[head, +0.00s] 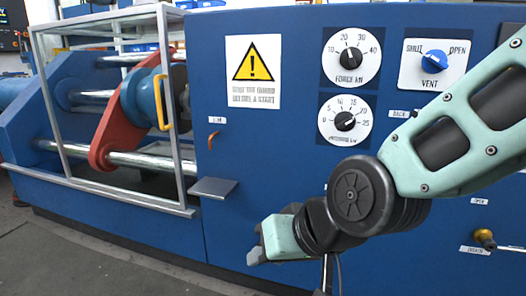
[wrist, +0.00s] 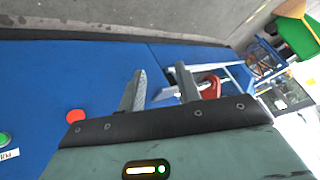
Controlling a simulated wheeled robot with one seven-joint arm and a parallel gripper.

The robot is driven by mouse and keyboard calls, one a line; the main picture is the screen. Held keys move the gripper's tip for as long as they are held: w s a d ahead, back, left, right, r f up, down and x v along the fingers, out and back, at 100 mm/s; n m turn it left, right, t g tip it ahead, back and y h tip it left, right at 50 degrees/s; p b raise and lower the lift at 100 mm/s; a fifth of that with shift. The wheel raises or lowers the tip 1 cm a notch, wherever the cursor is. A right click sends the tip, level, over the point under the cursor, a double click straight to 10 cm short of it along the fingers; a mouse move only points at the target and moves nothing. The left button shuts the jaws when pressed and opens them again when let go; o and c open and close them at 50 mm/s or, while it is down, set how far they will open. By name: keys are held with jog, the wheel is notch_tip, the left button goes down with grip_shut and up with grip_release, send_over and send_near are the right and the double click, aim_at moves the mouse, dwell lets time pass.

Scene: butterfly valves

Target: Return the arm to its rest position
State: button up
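My arm (head: 450,140) reaches in from the right edge of the head view, in front of the blue machine panel. It bends at a dark round joint (head: 360,195) and ends in a pale green wrist part (head: 282,240) low in the middle.
The blue panel (head: 265,150) carries a FORCE dial (head: 351,58), a lower dial (head: 345,120) and a blue VENT knob (head: 435,58) beside the arm. A guard frame (head: 180,110) and small grey ledge (head: 213,188) are left. Grey floor (head: 60,260) is open at lower left.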

jog(key=s+d+f+n+g+h+p, duration=0.15)
jog(key=s+d+n+g+h, duration=0.35)
jog(key=s+d, duration=0.8)
notch_tip(320, 180, up, 37)
jog(key=p, duration=3.8)
jog(key=shift+r+m, duration=0.2)
jog(key=shift+m, duration=0.2)
